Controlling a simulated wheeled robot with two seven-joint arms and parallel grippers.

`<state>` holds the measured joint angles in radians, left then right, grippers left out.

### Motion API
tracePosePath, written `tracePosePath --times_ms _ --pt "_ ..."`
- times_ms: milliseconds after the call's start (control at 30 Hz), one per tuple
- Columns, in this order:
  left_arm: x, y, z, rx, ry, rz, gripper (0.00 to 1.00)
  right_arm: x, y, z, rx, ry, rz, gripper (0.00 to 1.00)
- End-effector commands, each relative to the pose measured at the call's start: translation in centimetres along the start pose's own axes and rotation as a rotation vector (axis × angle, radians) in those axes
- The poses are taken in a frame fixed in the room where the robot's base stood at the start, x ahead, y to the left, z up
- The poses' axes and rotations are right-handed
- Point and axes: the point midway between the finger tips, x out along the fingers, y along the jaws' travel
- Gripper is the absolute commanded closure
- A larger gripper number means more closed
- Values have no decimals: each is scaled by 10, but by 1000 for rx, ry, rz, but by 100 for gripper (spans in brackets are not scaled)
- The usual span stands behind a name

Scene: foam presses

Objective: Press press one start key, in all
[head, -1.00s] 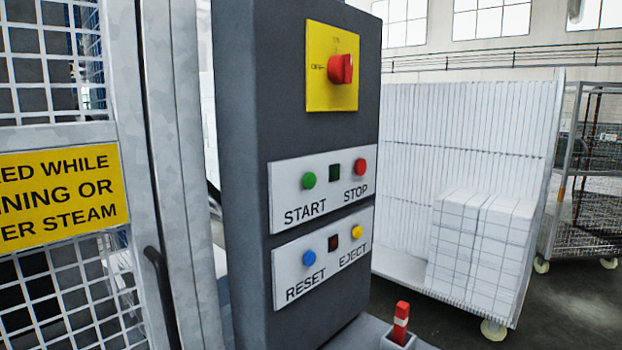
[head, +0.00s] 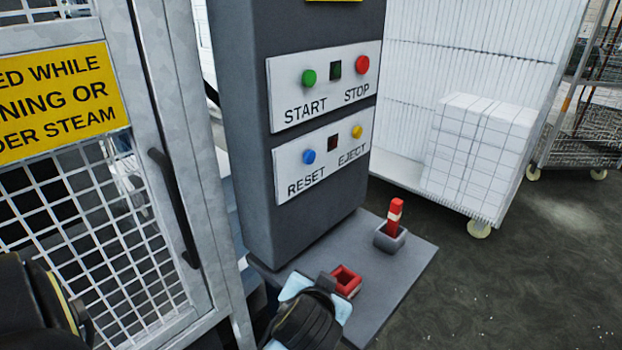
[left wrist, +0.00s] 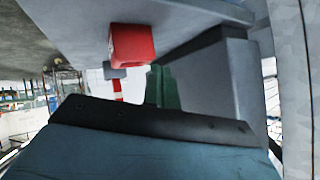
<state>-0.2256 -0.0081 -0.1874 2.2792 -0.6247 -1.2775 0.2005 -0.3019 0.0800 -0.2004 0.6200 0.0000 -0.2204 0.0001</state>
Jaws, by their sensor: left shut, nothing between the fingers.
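The green START key (head: 309,77) is the upper left button on the white upper panel of the grey control pillar (head: 235,130). It is unobstructed in the head view. The red STOP button (head: 361,64) is to its right, with a dark green square lamp (head: 335,69) between them. My left gripper (head: 327,281) is low at the bottom of the head view, well below the buttons and close to a red open box (head: 347,280). It is shut and empty. The red box also shows in the left wrist view (left wrist: 132,43). My right gripper is not in view.
Below START are the blue RESET button (head: 308,157) and yellow EJECT button (head: 357,131). A grey shelf (head: 400,262) carries a red-and-white stick (head: 394,214) in a grey holder. A mesh gate (head: 110,230) with a black handle (head: 172,205) stands left. A white cart (head: 410,172) stands right.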

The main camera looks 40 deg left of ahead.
Motion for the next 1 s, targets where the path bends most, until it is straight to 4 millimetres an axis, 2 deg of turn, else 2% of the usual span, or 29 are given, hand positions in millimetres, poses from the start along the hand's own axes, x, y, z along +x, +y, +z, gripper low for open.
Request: tracePosePath --times_ms 33,133,233,300,400,500,600,700,1000 --pt "0 -4 -27 -24 67 -47 100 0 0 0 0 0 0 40" --pt "-7 -16 -83 -70 220 -162 100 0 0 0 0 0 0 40" --pt "-26 -31 -146 -115 397 -288 100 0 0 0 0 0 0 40" --pt "-47 -41 -188 -142 522 -374 100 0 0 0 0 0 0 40" --pt "-80 -52 -238 -169 679 -480 100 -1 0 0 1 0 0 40" --pt "-112 -59 -273 -183 801 -561 100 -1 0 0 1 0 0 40" --pt "-135 -63 -295 -189 883 -617 100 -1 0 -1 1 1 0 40" --pt "-149 -65 -307 -189 928 -649 100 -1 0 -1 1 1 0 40" --pt "-154 -65 -311 -188 944 -662 100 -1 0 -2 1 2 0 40"
